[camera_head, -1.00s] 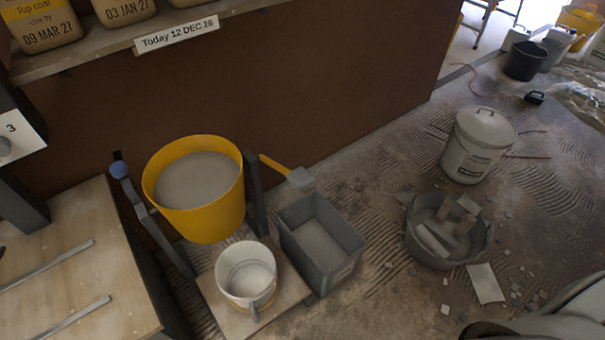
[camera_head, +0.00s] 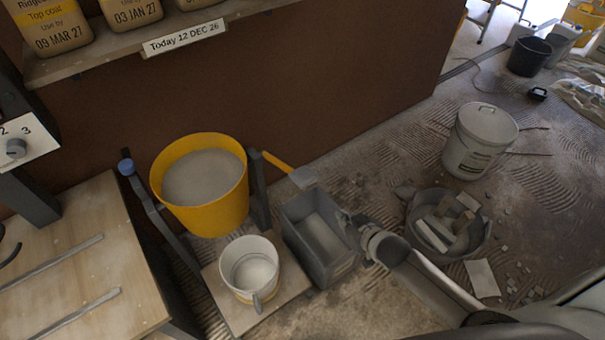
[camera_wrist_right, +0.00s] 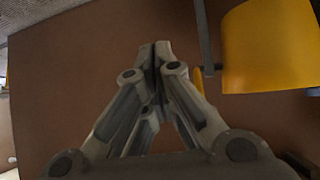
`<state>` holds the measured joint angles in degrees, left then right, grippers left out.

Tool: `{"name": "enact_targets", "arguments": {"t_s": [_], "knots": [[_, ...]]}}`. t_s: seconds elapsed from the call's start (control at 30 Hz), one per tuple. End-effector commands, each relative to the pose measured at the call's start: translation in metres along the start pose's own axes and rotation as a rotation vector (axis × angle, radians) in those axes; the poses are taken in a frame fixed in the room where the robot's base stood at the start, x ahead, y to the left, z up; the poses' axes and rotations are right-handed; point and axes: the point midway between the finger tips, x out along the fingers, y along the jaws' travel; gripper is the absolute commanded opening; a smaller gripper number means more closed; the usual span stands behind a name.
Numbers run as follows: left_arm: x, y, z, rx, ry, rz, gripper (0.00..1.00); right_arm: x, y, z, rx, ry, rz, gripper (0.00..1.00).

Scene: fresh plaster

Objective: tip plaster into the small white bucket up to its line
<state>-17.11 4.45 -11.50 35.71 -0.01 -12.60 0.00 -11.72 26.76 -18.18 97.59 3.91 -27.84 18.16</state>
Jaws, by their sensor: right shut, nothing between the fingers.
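The yellow bucket (camera_head: 215,212), full of grey plaster (camera_head: 202,177), hangs upright in a dark tilting stand (camera_head: 150,205); part of the yellow bucket also shows in the right wrist view (camera_wrist_right: 270,50). The small white bucket (camera_head: 236,284) stands below and in front of it on a board (camera_head: 222,309). Its inside shows a pale bottom; I cannot make out a line or any plaster level. My right gripper (camera_head: 346,222) is over the right edge of the grey bin, apart from both buckets. In the right wrist view its fingers (camera_wrist_right: 155,50) are together and empty. My left gripper is out of view.
The grey rectangular bin (camera_head: 330,268) stands right of the white bucket. A yellow-handled tool (camera_head: 275,162) is behind it. A rubble tub (camera_head: 470,250) and lidded white bucket (camera_head: 481,145) stand farther right. A wooden bench (camera_head: 80,265) is at the left, and a shelf (camera_head: 110,50) above.

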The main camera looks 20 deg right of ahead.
Motion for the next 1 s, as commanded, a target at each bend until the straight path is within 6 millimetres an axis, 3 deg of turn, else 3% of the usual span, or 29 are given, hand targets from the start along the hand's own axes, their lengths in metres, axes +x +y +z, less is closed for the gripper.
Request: {"name": "enact_targets", "arguments": {"t_s": [0.03,0.1,0.2,0.33,0.53,1.0], "knots": [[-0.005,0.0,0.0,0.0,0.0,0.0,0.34,-0.015,-0.006,-0.036,-0.009,0.052,-0.02,0.0],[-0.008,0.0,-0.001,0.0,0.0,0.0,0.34,-0.034,-0.016,-0.075,-0.013,0.109,-0.049,0.0],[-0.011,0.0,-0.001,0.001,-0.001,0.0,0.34,-0.059,-0.029,-0.117,-0.02,0.175,-0.086,0.0],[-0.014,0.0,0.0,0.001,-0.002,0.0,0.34,-0.085,-0.043,-0.151,-0.025,0.229,-0.123,0.0],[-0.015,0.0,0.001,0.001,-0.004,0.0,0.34,-0.099,-0.052,-0.167,-0.026,0.257,-0.145,0.0],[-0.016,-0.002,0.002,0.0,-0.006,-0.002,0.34,-0.089,-0.053,-0.17,-0.025,0.259,-0.143,0.0]]}}
